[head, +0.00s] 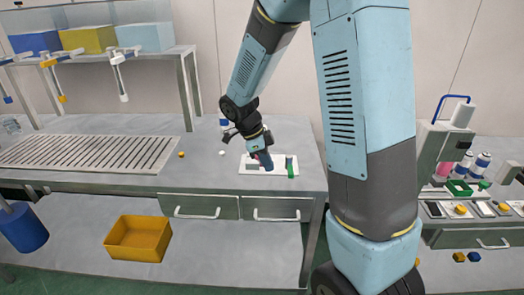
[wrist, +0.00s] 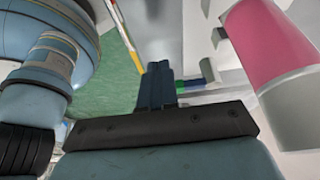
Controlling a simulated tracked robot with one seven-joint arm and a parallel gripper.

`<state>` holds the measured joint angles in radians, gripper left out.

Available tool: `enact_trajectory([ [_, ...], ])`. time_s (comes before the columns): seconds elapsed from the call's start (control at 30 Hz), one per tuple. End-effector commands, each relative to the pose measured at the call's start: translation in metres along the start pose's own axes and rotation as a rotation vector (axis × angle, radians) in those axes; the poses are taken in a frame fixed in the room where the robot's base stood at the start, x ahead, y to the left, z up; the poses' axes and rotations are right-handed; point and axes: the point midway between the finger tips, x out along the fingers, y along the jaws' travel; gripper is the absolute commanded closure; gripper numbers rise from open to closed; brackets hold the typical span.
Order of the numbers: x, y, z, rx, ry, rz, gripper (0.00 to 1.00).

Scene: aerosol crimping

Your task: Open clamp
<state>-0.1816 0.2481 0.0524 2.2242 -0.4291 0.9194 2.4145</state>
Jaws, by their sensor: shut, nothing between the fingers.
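My gripper (head: 265,163) is low over a white plate (head: 250,171) on the bench. In the wrist view its two dark fingers (wrist: 158,70) are together, with nothing seen between them. A small upright piece with a green end and dark blue part (head: 290,167) stands on the plate, just right of my gripper. A green and blue piece (wrist: 193,86) shows just right of the fingers in the wrist view. It looks like the clamp's handle, but I cannot tell whether the clamp is open or shut. My gripper hides part of the plate.
A pink and light grey cylinder (wrist: 270,45) is close on the right in the wrist view. A slotted grate (head: 90,153) lies on the bench to the left. Small yellow and white pieces lie left of the plate.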

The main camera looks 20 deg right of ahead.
Motion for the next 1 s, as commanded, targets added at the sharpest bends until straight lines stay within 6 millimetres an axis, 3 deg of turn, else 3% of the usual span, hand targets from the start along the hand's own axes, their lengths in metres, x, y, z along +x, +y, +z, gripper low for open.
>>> enact_trajectory([
  [0.2,0.013,0.000,-0.025,0.003,0.000,0.000,1.00],
  [0.37,0.017,0.000,-0.035,0.001,0.000,-0.001,1.00],
  [1.0,0.016,0.002,-0.034,-0.031,0.000,-0.014,1.00],
])
